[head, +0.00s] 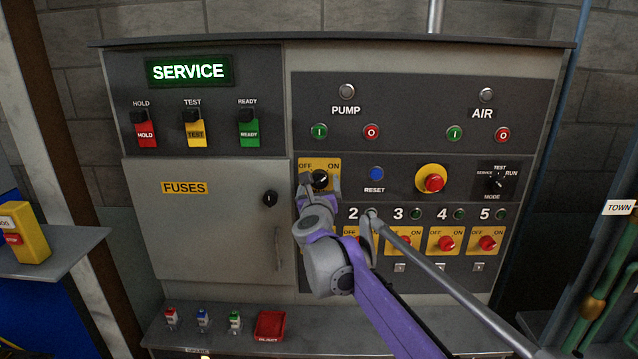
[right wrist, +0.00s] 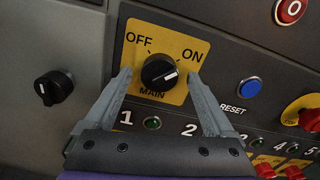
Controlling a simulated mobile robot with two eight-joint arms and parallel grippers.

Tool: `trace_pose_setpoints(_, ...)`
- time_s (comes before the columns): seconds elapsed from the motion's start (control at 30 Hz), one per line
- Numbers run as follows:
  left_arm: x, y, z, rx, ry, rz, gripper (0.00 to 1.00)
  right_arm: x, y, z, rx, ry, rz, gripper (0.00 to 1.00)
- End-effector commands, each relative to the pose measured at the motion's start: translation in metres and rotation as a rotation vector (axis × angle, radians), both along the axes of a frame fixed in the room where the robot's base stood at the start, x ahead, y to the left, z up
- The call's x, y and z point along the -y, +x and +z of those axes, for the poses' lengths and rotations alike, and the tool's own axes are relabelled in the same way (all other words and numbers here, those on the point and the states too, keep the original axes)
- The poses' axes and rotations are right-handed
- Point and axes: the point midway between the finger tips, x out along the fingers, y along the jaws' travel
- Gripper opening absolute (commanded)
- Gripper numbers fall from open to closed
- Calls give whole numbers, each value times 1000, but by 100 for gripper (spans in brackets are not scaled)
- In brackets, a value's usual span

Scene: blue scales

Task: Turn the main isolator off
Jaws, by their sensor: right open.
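The main isolator is a black rotary knob (right wrist: 159,73) on a yellow plate (right wrist: 180,95) marked OFF, ON and MAIN. Its white pointer mark is on the right, on the ON side. In the head view the knob (head: 320,179) is on the panel, right of the fuse door. My right gripper (right wrist: 159,80) is open, with one finger on each side of the knob. Gaps show between the fingers and the knob; contact cannot be told. In the head view my right gripper (head: 319,186) partly covers the plate. My left gripper is not in view.
A blue RESET button (head: 376,173) and a red emergency button (head: 434,182) are to the right. Red knobs on yellow plates (head: 443,243) sit below. The fuse door (head: 220,235) with its black knob (head: 270,198) is left.

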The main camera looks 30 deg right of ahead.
Motion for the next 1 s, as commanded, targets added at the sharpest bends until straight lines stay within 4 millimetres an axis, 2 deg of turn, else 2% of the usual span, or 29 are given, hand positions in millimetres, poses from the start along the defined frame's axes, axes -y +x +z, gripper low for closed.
trace_pose_setpoints(0.33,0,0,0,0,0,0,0,2,4,0,-1,-1,1,89)
trace_pose_setpoints(0.37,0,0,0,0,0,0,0,2,4,0,-1,-1,1,85)
trace_pose_setpoints(0.8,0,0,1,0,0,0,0,2,4,0,-1,-1,1,6)
trace_pose_setpoints(0.83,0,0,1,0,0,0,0,2,4,0,-1,-1,1,3)
trace_pose_setpoints(1.0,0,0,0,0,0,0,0,2,4,0,-5,-8,1,3)
